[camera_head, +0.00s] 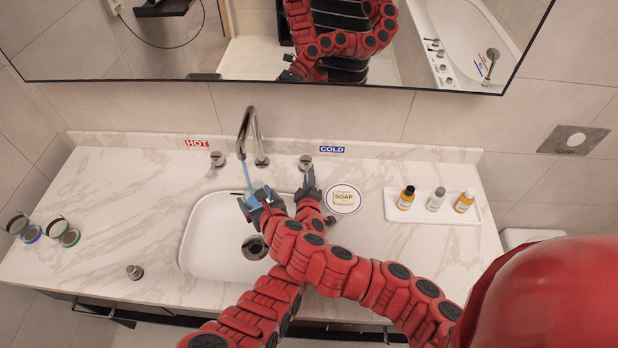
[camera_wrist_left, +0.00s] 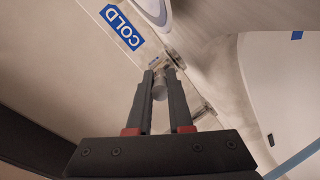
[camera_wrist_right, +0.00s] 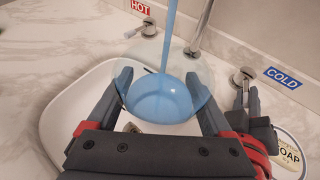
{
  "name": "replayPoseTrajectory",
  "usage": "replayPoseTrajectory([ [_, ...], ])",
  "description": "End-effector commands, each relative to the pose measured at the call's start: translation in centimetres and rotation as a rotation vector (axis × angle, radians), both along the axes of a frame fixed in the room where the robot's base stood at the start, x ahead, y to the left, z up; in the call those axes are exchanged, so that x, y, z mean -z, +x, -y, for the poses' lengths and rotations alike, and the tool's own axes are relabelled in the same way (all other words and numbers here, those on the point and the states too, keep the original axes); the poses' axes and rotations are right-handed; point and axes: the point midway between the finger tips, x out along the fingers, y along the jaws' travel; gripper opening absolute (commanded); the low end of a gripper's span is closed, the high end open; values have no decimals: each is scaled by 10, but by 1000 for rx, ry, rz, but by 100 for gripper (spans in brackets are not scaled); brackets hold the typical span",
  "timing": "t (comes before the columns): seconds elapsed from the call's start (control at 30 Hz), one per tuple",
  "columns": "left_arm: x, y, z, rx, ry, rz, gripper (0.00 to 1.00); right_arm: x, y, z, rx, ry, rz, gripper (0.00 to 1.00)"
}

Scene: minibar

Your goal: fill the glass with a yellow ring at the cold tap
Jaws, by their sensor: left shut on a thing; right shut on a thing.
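My right gripper (camera_head: 258,204) is shut on a clear glass (camera_wrist_right: 200,88) over the sink (camera_head: 212,235), under the spout (camera_head: 250,125). A blue stream of water (camera_wrist_right: 170,35) falls into the glass, and blue water (camera_wrist_right: 160,100) stands in it. I cannot see a yellow ring; the gripper hides part of the glass. My left gripper (camera_head: 309,188) is shut on the cold tap handle (camera_wrist_left: 160,90), beside the blue COLD label (camera_head: 332,149). The hot tap (camera_head: 217,159) stands left of the spout, untouched.
Two other glasses, one blue-ringed (camera_head: 31,234) and one green-ringed (camera_head: 70,238), stand at the counter's left end. Soap (camera_head: 344,197) lies right of the sink. A white tray (camera_head: 430,217) with bottles is farther right. My forearms cross over the sink's front edge.

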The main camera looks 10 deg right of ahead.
Motion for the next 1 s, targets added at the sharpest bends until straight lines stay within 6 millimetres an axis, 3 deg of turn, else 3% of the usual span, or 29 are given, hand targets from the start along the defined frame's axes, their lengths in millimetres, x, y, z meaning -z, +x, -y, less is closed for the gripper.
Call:
replayPoseTrajectory([
  [0.6, 0, 1, -8, 107, 0, -1, 0, -1, 0, 0, -1, 1, 1, 15],
  [0.63, 0, 1, -8, 107, 0, -1, 20, -1, 0, 0, -1, 1, 1, 15],
  [0.8, 0, 1, -8, 106, 0, -1, 48, -1, 0, 0, 0, 1, 2, 15],
  [1.0, 0, 1, -8, 106, 0, -1, 48, -1, 0, 0, -1, 1, 1, 15],
])
